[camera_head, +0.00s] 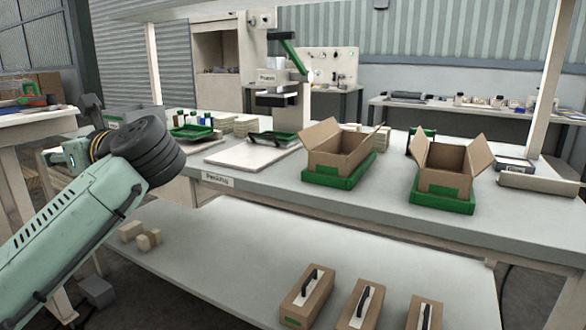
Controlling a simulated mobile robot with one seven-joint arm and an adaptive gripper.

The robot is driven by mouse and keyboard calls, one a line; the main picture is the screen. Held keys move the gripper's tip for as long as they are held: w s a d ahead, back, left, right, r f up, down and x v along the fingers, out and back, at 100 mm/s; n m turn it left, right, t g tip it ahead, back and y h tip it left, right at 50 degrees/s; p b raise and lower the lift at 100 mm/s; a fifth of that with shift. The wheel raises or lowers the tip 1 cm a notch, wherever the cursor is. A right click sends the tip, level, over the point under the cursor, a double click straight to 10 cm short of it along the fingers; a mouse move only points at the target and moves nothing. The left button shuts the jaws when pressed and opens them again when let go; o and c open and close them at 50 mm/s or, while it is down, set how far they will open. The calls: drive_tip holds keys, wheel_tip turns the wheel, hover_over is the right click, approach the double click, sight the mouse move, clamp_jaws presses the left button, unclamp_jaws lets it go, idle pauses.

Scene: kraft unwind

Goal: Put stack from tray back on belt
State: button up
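A green tray (192,133) lies on the left part of the bench, with small coloured items standing behind it. A second dark green tray (272,140) lies under the press head. Pale stacks (244,126) stand on the bench between the two trays; I cannot tell that either tray holds a stack. A flat pale board (250,156) lies in front of the second tray. No belt can be made out clearly. My arm's pale green link and dark joint are at the left; the gripper's fingers do not show.
Two open cardboard boxes (340,150) (447,170) stand in green trays on the bench (300,195). Handled cartons (308,293) and small pale blocks (142,236) are on the lower shelf (220,265). A white post (547,85) rises at the right. The bench's front middle is clear.

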drive_tip(key=w+a+f, duration=0.2)
drive_tip(key=w+f, duration=0.4)
drive_tip(key=f, duration=0.2)
drive_tip(key=w+d+f+m+t+h+p, duration=0.1)
drive_tip(key=w+d+f+m+t+h, duration=0.15)
drive_tip(key=w+d+f, duration=0.65)
drive_tip(key=w+d+f+m+t+h+p, duration=0.1)
drive_tip(key=w+f+m+t+h, duration=0.15)
drive_tip(key=f, duration=1.15)
drive_tip(key=d+f+m+t+h, duration=0.1)
drive_tip(key=d+f+m+h, duration=0.2)
drive_tip(key=d+f, duration=0.4)
drive_tip(key=s+d+f+m+t+h+p, duration=0.1)
drive_tip(key=d+f, duration=0.7)
drive_tip(key=d, duration=0.8)
drive_tip(key=d+f+m+t+h, duration=0.3)
drive_tip(key=d+f+h, duration=0.3)
drive_tip(key=d, duration=0.6)
drive_tip(key=shift+s+d+f+m+p, duration=0.15)
drive_tip(key=shift+f+m+p, duration=0.25)
drive_tip(key=shift+f+m, duration=0.45)
drive_tip(key=shift+r, duration=0.1)
